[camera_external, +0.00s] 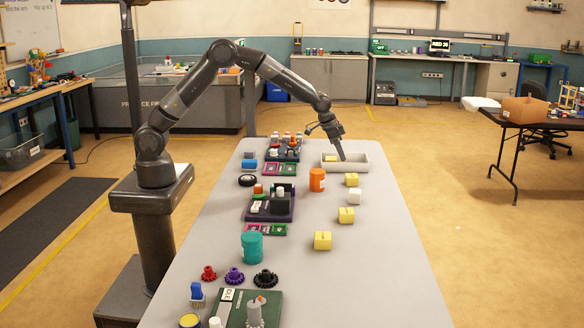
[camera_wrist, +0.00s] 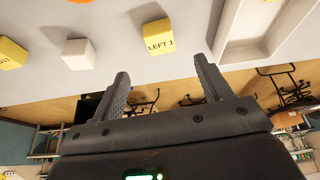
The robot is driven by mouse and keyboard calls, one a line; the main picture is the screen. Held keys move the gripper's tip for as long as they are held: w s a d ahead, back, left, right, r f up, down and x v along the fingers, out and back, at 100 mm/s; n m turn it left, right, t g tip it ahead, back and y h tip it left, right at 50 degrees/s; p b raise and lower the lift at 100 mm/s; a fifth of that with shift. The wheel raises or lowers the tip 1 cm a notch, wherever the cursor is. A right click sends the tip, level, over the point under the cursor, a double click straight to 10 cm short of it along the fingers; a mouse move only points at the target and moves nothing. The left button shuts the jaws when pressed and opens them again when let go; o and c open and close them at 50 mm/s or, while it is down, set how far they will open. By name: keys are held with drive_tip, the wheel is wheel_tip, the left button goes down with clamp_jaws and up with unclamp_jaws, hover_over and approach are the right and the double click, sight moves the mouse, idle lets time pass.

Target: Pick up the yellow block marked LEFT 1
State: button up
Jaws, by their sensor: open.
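The yellow block marked LEFT 1 (camera_wrist: 158,37) lies on the table in the wrist view, its label facing me. It lies just beyond my open fingertips (camera_wrist: 161,66), roughly centred between them and apart from both. In the outside view the matching yellow block (camera_external: 352,180) lies just in front of the pale tray, though its label is too small to read there. My gripper (camera_external: 341,155) points down over the tray area, behind that block. Nothing shows between the fingers.
A white cube (camera_external: 354,196) lies beside the block, with more yellow blocks (camera_external: 346,215) nearer the front. The pale tray (camera_external: 378,161) has raised walls and a yellow piece inside. An orange canister (camera_external: 317,180) stands left of the block. The table's right side is clear.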

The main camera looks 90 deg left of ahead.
sight(352, 175)
drive_tip(key=x, duration=0.6)
drive_tip(key=shift+w+a+f, duration=0.15)
drive_tip(key=shift+w+f, duration=0.1)
drive_tip(key=shift+f, duration=0.05)
drive_tip(key=shift+w+x, duration=0.15)
drive_tip(key=shift+x, duration=1.3)
drive_tip(key=shift+w+x, duration=0.1)
drive_tip(key=shift+x, duration=1.35)
drive_tip(key=shift+d+r, duration=0.1)
drive_tip(key=shift+d, duration=0.1)
drive_tip(key=shift+c, duration=0.3)
drive_tip(key=c, duration=1)
drive_tip(key=shift+r, duration=0.1)
